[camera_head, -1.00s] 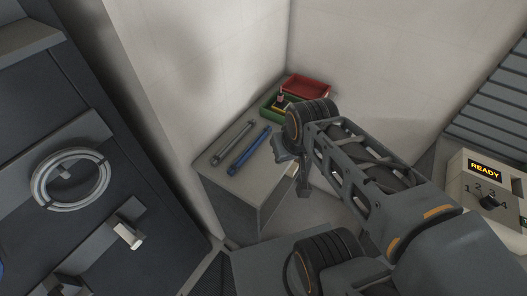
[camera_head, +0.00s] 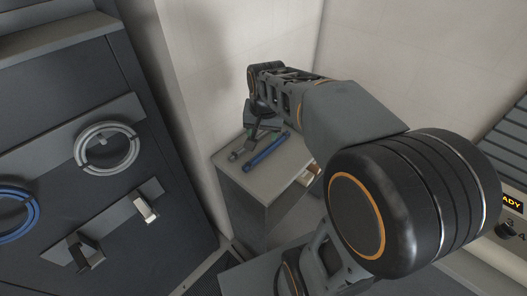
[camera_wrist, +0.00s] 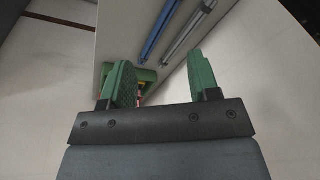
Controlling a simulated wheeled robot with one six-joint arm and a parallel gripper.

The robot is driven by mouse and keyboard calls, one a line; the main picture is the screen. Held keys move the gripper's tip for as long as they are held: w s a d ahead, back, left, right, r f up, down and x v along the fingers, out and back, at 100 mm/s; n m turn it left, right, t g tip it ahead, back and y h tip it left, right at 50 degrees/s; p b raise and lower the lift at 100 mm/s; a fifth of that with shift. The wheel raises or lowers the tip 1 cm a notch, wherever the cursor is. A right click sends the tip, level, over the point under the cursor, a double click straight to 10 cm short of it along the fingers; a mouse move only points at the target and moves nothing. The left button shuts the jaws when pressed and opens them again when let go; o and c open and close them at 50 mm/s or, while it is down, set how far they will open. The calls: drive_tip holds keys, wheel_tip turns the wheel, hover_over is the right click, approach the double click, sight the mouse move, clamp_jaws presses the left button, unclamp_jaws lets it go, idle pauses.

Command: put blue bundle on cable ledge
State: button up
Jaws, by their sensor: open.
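A long, thin blue bundle (camera_head: 268,149) lies on the grey cabinet top (camera_head: 278,176). A similar grey bundle (camera_head: 241,146) lies next to it, partly hidden by my gripper. My gripper (camera_head: 258,132) is over the cabinet top at these bundles. In the wrist view, my gripper (camera_wrist: 157,60) is open, with nothing between its green fingers. The blue bundle (camera_wrist: 168,30) and grey bundle (camera_wrist: 188,34) lie beyond the fingertips at the top. I cannot tell for sure which surface is the cable ledge; ledges (camera_head: 72,128) project from the dark rack at left.
A grey ring (camera_head: 107,147) and a blue ring (camera_head: 16,214) are on the dark rack at left, with switch handles (camera_head: 145,209) below. Light walls stand close behind the cabinet. A green bin (camera_wrist: 147,77) shows behind my fingers. A control box is at far right.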

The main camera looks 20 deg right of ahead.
drive_tip(key=w+d+f+m+g, duration=0.1)
drive_tip(key=w+d+f+m, duration=0.2)
drive_tip(key=w, duration=0.3)
drive_tip(key=w+d+f+m+g, duration=0.1)
drive_tip(key=w+d+f+m, duration=0.3)
drive_tip(key=w, duration=0.1)
hover_over(268, 148)
wheel_tip(268, 148, down, 7)
drive_tip(key=shift+w+f+p, duration=0.1)
drive_tip(key=shift+f+p, duration=0.1)
drive_tip(key=shift+p, duration=0.1)
drive_tip(key=shift+f+p, duration=0.75)
drive_tip(key=shift+f, duration=2.4)
drive_tip(key=shift+c, duration=0.4)
clamp_jaws()
drive_tip(key=shift+r, duration=0.1)
